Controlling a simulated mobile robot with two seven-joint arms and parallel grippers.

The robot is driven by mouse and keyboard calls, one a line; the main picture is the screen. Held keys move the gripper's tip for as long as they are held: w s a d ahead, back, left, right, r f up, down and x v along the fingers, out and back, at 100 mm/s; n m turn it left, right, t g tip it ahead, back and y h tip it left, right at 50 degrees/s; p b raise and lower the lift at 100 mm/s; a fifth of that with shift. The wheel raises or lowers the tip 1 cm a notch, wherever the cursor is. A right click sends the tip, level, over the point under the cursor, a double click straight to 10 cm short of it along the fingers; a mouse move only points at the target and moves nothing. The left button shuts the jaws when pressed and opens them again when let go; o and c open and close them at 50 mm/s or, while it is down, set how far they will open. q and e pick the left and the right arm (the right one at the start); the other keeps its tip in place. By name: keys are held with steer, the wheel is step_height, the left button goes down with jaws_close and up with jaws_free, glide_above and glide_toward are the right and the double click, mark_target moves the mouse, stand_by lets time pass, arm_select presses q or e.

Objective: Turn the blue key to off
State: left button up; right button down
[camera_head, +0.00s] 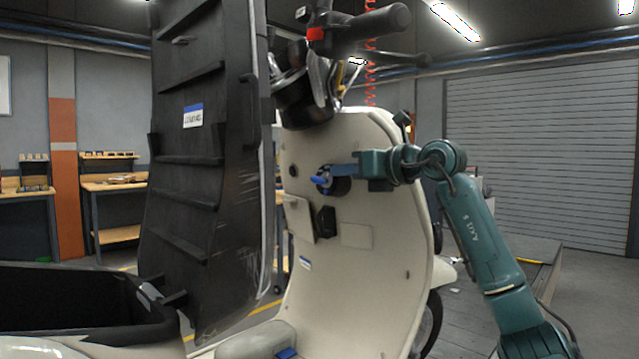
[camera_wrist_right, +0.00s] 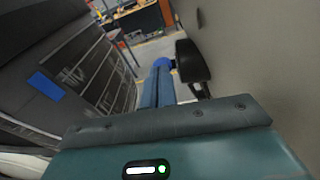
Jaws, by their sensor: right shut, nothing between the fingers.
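The blue key (camera_head: 321,181) sits at a dark round lock (camera_head: 342,187) on the inner side of the scooter's cream front shield (camera_head: 355,265). Its turned position cannot be told. My right gripper (camera_head: 335,170) reaches in from the right; its fingers are shut and empty, with their tips right at the key. Whether they touch it is unclear. In the right wrist view the blue key (camera_wrist_right: 163,62) shows just beyond the fingertips (camera_wrist_right: 160,72), which partly hide it. My left gripper is not in view.
A tall black raised seat lid (camera_head: 200,210) stands left of the shield, above an open black bin (camera_head: 70,300). The handlebar (camera_head: 370,25) is above. A black hook (camera_head: 326,222) sits below the lock. There is open space between lid and shield.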

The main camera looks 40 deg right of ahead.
steer(key=shift+s+d+r+b, duration=0.1)
steer(key=shift+s+r+b, duration=0.1)
steer(key=shift+s, duration=0.45)
steer(key=shift+s+d+r+b, duration=0.1)
steer(key=shift+s+r+b, duration=0.1)
steer(key=shift+s, duration=0.4)
steer(key=shift+s+d+r+b, duration=0.1)
steer(key=shift+s+b, duration=0.1)
steer(key=shift+s, duration=0.45)
